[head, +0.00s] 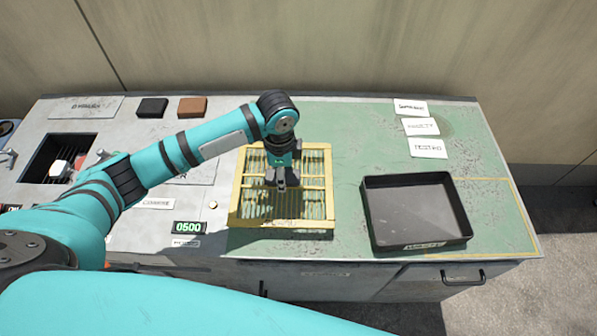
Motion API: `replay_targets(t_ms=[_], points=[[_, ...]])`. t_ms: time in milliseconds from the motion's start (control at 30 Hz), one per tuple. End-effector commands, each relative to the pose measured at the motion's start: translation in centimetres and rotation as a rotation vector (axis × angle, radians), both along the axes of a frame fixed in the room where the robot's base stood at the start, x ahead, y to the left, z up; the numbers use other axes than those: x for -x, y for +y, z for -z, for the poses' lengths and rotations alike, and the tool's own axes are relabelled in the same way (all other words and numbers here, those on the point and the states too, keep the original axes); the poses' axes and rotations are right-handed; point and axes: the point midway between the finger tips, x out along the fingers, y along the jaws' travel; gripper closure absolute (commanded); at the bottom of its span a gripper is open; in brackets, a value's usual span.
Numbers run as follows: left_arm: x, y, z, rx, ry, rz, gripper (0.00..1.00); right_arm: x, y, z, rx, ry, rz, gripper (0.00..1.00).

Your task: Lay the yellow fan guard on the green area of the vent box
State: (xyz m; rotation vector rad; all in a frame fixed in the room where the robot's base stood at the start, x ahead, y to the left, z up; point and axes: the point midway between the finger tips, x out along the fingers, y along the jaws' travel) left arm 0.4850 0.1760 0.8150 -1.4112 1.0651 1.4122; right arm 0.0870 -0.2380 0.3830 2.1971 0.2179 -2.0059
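The yellow fan guard (322,204), a square slatted frame, is at the middle of the vent box top, over the left part of the green area (345,150). A dark band shows under its front edge; I cannot tell whether it rests on the surface or is slightly above it. My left gripper (283,182) points down at the middle of the guard, by its crossbar. Its fingertips are small and dark against the slats, so whether they are closed on the bar is unclear. My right gripper is not in view.
A black tray (374,236) stands on the green area to the right of the guard. White labels (420,127) lie behind it. Black (152,108) and brown (192,108) blocks and a dark opening (40,172) are on the grey left part. Green surface is free right of the tray.

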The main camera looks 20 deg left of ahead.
Motion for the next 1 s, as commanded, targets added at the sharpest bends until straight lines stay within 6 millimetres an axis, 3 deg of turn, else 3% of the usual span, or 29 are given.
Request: replay_targets(t_ms=[133,367,600,1000], points=[[-2.2,-1.7,0.1,0.000,-0.001,0.000,1.00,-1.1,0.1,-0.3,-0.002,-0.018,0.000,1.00],[-3.8,-2.9,0.3,0.001,-0.001,0.000,1.00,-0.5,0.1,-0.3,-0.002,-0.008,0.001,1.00],[-3.6,-2.7,3.6,-0.001,-0.001,-0.001,1.00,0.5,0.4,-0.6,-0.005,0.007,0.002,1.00],[-3.6,-2.7,4.2,0.000,-0.001,0.000,1.00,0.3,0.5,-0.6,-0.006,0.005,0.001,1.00]])
